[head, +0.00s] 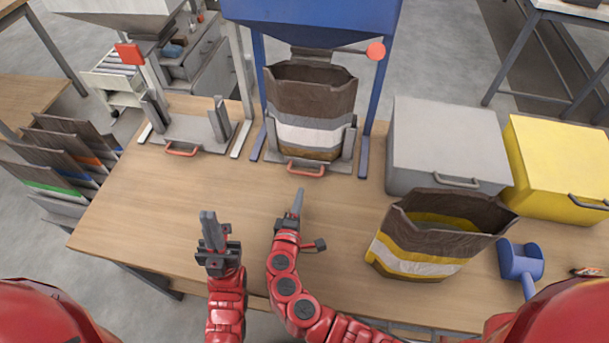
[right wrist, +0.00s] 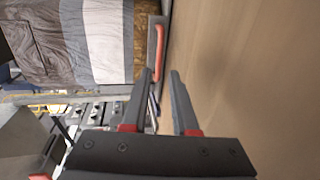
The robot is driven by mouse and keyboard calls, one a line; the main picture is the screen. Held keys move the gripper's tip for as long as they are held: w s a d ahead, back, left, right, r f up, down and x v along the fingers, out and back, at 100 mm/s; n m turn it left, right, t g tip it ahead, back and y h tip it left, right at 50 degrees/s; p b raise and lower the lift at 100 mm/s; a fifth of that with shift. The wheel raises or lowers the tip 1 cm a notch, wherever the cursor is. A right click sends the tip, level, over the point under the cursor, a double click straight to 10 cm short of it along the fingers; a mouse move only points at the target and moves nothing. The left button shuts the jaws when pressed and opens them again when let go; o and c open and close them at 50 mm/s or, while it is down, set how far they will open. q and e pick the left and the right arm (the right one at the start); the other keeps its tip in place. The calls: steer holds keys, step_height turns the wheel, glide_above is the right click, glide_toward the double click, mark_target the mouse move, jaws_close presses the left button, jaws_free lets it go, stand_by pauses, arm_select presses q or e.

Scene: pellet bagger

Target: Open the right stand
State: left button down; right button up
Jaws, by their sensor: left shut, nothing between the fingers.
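The right stand (head: 346,157) is on the table under the blue hopper, with a brown, white and grey bag (head: 310,105) standing open-topped between its upright plates. Its red handle (head: 305,172) is at the front; the handle also shows in the right wrist view (right wrist: 158,45), just beyond the fingertips. My right gripper (head: 298,194) points toward this handle from the front, apart from it. In the right wrist view its fingers (right wrist: 160,73) are open with nothing between them. My left gripper (head: 208,214) is shut and empty above the table, to the left.
The left stand (head: 195,130) is empty, with its own red handle (head: 182,151). A grey bin (head: 447,140) and a yellow bin (head: 565,165) stand right. An open brown bag (head: 440,240) and a blue scoop (head: 520,262) are front right. The table's left front is clear.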

mark_target(305, 175)
steer(key=p+x, duration=0.1)
steer(key=x, duration=0.7)
steer(key=shift+w, duration=0.25)
jaws_close()
steer(key=shift+f, duration=0.1)
stand_by(1.0)
